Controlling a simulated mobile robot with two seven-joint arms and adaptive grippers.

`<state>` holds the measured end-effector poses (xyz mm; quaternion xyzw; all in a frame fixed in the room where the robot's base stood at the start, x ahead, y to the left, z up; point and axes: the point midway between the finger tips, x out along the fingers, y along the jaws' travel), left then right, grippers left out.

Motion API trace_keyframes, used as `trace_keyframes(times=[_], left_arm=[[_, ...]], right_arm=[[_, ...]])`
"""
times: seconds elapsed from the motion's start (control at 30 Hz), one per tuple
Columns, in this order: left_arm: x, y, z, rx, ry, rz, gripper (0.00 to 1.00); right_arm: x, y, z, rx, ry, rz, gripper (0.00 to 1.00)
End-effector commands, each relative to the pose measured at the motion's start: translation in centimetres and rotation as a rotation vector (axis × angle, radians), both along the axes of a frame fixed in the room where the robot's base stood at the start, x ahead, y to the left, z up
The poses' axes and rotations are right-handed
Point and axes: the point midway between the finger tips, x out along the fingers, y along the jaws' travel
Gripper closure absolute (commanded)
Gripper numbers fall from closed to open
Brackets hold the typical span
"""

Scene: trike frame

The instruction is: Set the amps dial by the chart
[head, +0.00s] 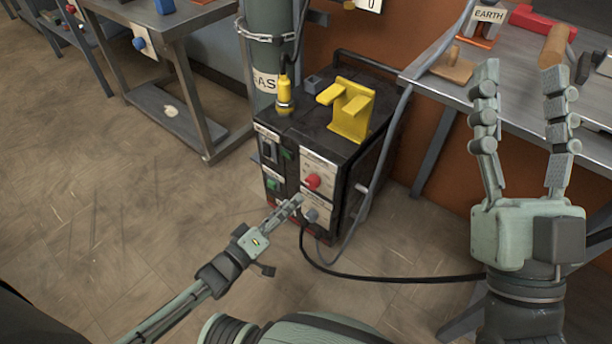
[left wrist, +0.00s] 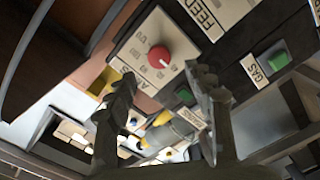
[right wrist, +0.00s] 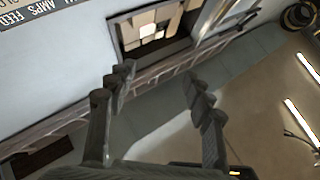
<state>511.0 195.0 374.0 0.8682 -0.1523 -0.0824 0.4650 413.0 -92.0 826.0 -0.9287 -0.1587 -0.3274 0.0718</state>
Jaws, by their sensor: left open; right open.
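The red amps dial (head: 313,181) sits on a white scale plate on the front of the black welding machine (head: 318,128). In the left wrist view the red dial (left wrist: 158,57) shows above the fingertips, with AMPS lettered on its plate; its exact setting is not readable. My left gripper (head: 292,204) is open, just in front of the panel, below and left of the dial, not around it. My right gripper (head: 521,72) is open, empty and raised at the right. A chart board (right wrist: 32,16) lettered AMPS FEED is partly in the right wrist view, its rows cut off.
A grey knob (head: 312,215) sits below the red dial. A green button (head: 272,184) is on the panel's left. A yellow bracket (head: 348,108) stands on the machine. A black cable (head: 390,278) crosses the floor. A bench (head: 455,90) is at right.

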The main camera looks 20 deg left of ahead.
Motion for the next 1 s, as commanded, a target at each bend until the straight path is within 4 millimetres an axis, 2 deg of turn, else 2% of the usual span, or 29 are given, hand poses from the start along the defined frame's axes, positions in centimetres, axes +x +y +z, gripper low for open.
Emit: trace_keyframes(times=[0.2,0.4,0.57,0.8,1.0], left_arm=[[3.3,-1.2,0.0,-0.001,-0.003,0.0,0.47],[5.9,-2.2,-0.1,-0.001,-0.002,0.0,0.47],[6.7,-2.5,0.0,-0.001,-0.001,0.0,0.47],[6.8,-2.5,0.0,0.0,-0.001,-0.001,0.47],[6.8,-2.5,0.0,0.0,-0.001,-0.001,0.71]], right_arm=[[-0.7,-0.5,0.6,0.026,-0.078,-0.007,0.48],[-1.6,-0.9,1.4,0.049,-0.152,-0.013,0.48],[-1.9,-1.1,1.7,0.057,-0.179,-0.014,0.48],[-2.0,-1.2,1.8,0.058,-0.184,-0.015,0.48],[-1.9,-1.2,1.8,0.058,-0.183,-0.015,0.48]])
